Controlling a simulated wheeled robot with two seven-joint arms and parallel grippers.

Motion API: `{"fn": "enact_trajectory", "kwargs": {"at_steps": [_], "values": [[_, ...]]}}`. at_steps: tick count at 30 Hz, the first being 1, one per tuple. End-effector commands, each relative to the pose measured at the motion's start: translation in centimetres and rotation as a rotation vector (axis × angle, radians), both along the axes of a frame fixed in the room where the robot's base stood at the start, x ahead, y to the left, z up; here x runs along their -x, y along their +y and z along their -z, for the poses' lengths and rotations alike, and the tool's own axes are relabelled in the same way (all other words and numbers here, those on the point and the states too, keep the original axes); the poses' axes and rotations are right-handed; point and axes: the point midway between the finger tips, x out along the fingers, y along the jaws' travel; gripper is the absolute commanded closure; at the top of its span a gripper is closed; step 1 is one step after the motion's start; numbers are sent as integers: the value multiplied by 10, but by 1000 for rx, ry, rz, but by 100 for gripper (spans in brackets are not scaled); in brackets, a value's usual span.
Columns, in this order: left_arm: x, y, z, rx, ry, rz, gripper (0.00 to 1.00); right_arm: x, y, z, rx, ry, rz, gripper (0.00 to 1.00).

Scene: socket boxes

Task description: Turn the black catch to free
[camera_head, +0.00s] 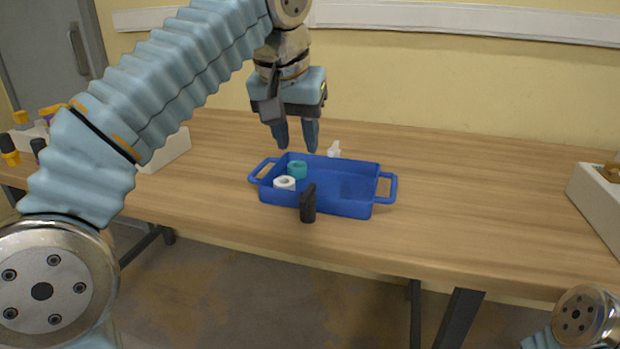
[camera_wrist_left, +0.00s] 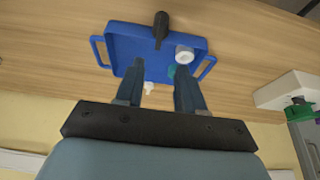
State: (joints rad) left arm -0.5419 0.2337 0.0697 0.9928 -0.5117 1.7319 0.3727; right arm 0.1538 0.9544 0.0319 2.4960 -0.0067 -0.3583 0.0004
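The black catch (camera_head: 308,204) stands upright at the front wall of the blue tray (camera_head: 345,208). It also shows in the left wrist view (camera_wrist_left: 161,28), at the tray's upper edge. A white ring-shaped piece (camera_head: 284,183) and a teal ring-shaped piece (camera_head: 297,169) lie in the tray's left part. My left gripper (camera_head: 297,148) hangs above the tray's back left side, pointing down, with its fingers apart and nothing between them. It is away from the catch. My right gripper is not in view; only part of my right arm shows at the lower right.
A small white object (camera_head: 334,149) stands behind the tray. A white box (camera_head: 168,152) is on the table's left, near orange and black items (camera_head: 9,150). Another white box (camera_head: 598,208) is at the right edge. The wooden table (camera_head: 470,190) is clear right of the tray.

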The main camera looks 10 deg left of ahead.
Motion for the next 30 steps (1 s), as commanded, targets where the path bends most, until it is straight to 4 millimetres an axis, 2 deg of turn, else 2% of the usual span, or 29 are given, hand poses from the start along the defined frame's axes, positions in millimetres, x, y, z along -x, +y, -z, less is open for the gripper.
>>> {"fn": "enact_trajectory", "kwargs": {"at_steps": [9,15,21,30], "values": [[-26,0,65,-2,6,-1,62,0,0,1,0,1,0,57],[-41,-1,100,-1,4,0,62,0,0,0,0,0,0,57],[-48,-1,117,0,2,-1,62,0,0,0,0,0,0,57],[-49,-2,119,0,1,-1,62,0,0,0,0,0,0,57]]}}
